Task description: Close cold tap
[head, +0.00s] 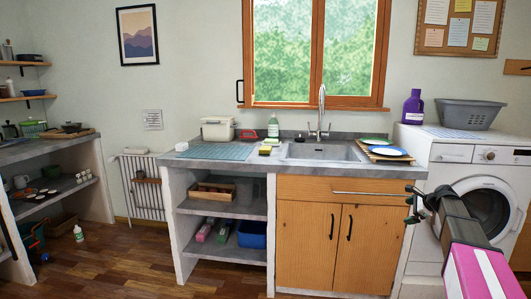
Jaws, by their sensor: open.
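The tap (321,106) is a tall chrome faucet with a curved spout. It stands at the back edge of the grey sink (318,151), below the window. Small handles show on either side of its base, too small to tell which is cold or how they are turned. I cannot tell whether water runs. My gripper (412,207) is open and empty.
A green plate (376,141) and a blue plate (389,151) lie right of the sink. The washing machine (447,152) adjoins the counter's right end. The wooden floor before the cabinet is clear.

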